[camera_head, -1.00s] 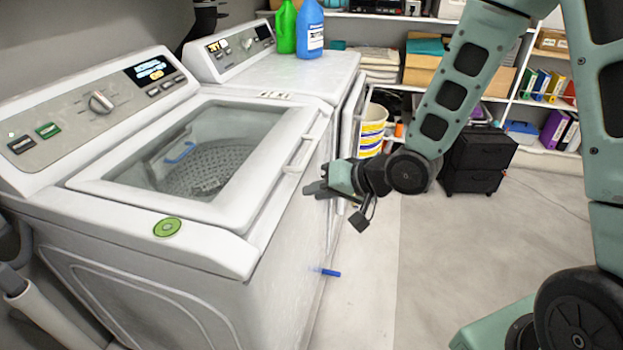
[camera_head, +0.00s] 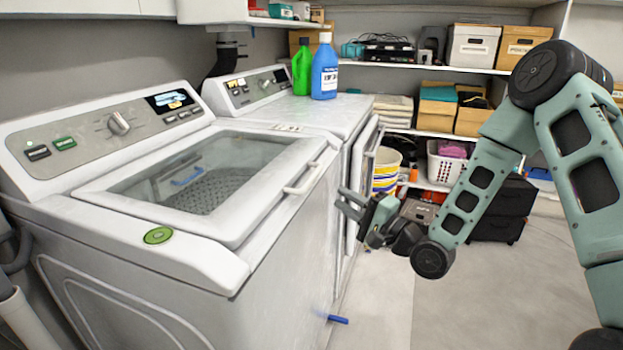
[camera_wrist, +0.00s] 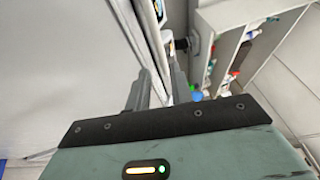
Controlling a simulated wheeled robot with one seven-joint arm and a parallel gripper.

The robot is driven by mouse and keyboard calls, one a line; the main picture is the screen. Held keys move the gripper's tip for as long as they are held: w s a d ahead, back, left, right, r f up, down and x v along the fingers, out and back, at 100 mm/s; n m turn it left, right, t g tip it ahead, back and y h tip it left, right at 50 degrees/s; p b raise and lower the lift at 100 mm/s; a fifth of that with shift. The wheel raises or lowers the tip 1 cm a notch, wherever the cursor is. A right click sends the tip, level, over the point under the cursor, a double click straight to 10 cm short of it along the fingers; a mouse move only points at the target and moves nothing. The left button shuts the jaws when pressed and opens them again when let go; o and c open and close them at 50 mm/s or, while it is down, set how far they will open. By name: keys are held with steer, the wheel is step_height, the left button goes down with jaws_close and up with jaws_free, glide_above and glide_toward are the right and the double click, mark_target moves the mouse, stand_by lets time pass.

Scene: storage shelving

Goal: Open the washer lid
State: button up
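The white washer (camera_head: 150,275) stands on the left in the head view. Its lid (camera_head: 268,192), a white frame around a glass pane, lies shut; the drum shows through the glass. A white bar handle (camera_head: 306,179) is on the lid's right edge. My gripper (camera_head: 344,201) is to the right of the handle and slightly lower in the picture, apart from it. Its two fingers are spread with nothing between them. In the wrist view, my gripper (camera_wrist: 158,82) also shows parted fingers, beside a large pale surface whose identity I cannot tell for sure.
A second white machine (camera_head: 345,112) stands behind the washer, with a green bottle (camera_head: 302,72) and a blue bottle (camera_head: 324,75) on top. Its front door (camera_head: 366,165) stands ajar near my gripper. A yellow-and-white bucket (camera_head: 386,172) and shelves are behind. The floor (camera_head: 470,300) at front right is clear.

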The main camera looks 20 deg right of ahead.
mark_target(311, 176)
steer(key=p+x, duration=0.1)
steer(key=x, duration=1)
jaws_close()
